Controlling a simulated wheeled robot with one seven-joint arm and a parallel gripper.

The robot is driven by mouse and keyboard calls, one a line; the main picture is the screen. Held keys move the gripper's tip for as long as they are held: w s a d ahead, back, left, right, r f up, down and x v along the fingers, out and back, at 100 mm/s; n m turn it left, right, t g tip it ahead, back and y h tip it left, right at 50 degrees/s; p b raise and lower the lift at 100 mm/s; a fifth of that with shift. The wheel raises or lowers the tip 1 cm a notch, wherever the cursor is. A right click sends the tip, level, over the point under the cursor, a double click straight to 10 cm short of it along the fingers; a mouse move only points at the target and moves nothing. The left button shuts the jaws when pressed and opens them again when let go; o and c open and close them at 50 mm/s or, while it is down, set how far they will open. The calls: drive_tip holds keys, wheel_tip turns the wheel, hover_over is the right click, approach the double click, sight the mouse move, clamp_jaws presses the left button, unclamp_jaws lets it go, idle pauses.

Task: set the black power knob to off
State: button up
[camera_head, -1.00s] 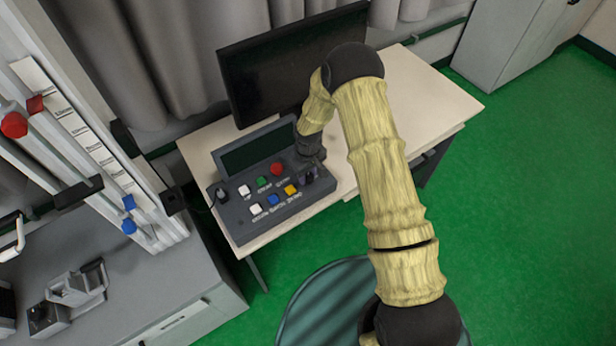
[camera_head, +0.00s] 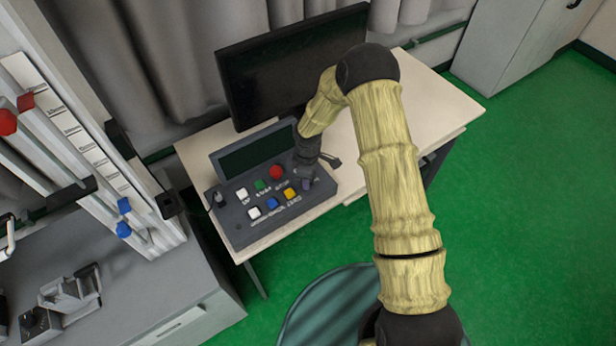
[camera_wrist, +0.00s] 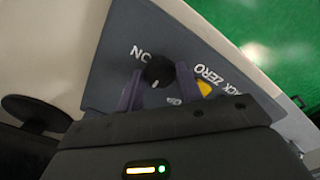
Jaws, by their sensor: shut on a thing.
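The black power knob (camera_wrist: 158,72) sits on the dark grey control panel (camera_wrist: 118,62) in the wrist view, with an ON label beside it at upper left. A small pale mark on the knob points toward the bottom of the picture. A second label lies partly hidden at its lower right. My gripper (camera_wrist: 158,82) is shut on the knob, one purple finger on each side. In the head view my gripper (camera_head: 307,184) is at the right end of the control panel (camera_head: 236,232), and the knob is largely hidden there.
A yellow button (camera_wrist: 204,88) is close to the right finger. A monitor (camera_head: 290,70) stands behind on the desk (camera_head: 430,100). A chair (camera_head: 315,305) stands in front.

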drive_tip(key=shift+w, duration=0.1)
drive_tip(key=o, duration=1)
drive_tip(key=shift+r, duration=0.1)
wheel_tip(320, 180, up, 17)
drive_tip(key=b, duration=0.2)
drive_tip(key=shift+r, duration=0.15)
